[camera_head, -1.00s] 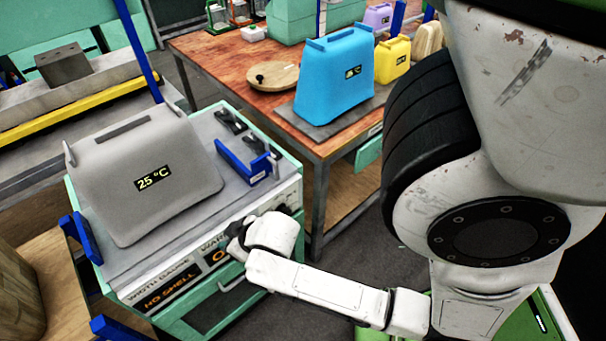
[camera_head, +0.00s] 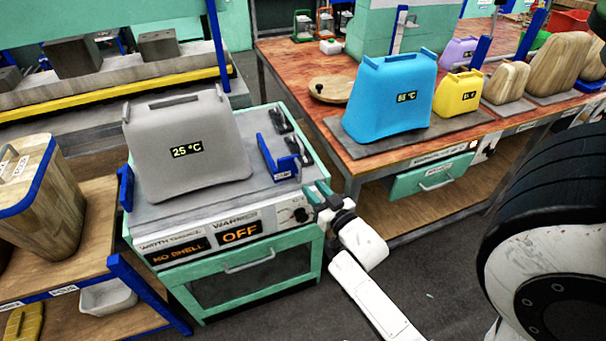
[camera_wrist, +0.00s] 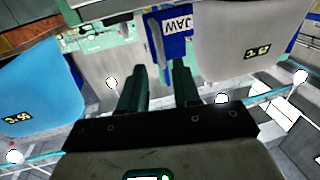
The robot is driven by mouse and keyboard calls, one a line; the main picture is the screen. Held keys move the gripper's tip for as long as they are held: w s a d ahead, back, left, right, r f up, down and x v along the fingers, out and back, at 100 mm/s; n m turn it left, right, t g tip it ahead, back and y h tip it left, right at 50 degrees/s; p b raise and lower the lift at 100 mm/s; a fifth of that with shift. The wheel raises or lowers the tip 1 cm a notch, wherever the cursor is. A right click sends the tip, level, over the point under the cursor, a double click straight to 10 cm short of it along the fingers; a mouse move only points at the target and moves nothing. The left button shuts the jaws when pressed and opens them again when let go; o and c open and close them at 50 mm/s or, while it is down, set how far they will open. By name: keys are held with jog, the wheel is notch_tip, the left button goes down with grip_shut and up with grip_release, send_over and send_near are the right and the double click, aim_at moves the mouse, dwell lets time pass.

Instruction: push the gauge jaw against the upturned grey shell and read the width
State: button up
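The upturned grey shell (camera_head: 190,145) stands on the grey top of the gauge bench; its label reads 25 °C. The blue gauge jaw (camera_head: 278,160) stands to its right, apart from it by a small gap. A blue stop (camera_head: 126,188) is at the shell's left. The width gauge display (camera_head: 178,252) reads NO SHELL. My gripper (camera_head: 325,198) is at the bench's front right corner, clear of jaw and shell. In the wrist view my gripper (camera_wrist: 160,88) is open and empty, with the jaw (camera_wrist: 178,30) and grey shell (camera_wrist: 240,35) beyond its fingers.
The warmer display (camera_head: 240,234) reads OFF. Small dark clips (camera_head: 280,120) lie behind the jaw. A wooden table (camera_head: 345,145) at the right holds a blue shell (camera_head: 392,98) and a yellow one (camera_head: 458,95). A wooden shelf (camera_head: 75,275) stands close at the left.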

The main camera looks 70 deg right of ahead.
aim_at(301, 176)
jog(key=p+x, duration=0.1)
jog(key=x, duration=0.6)
jog(key=shift+w+d, duration=0.2)
jog(key=shift+w, duration=0.1)
jog(key=shift+c, duration=0.5)
grip_shut()
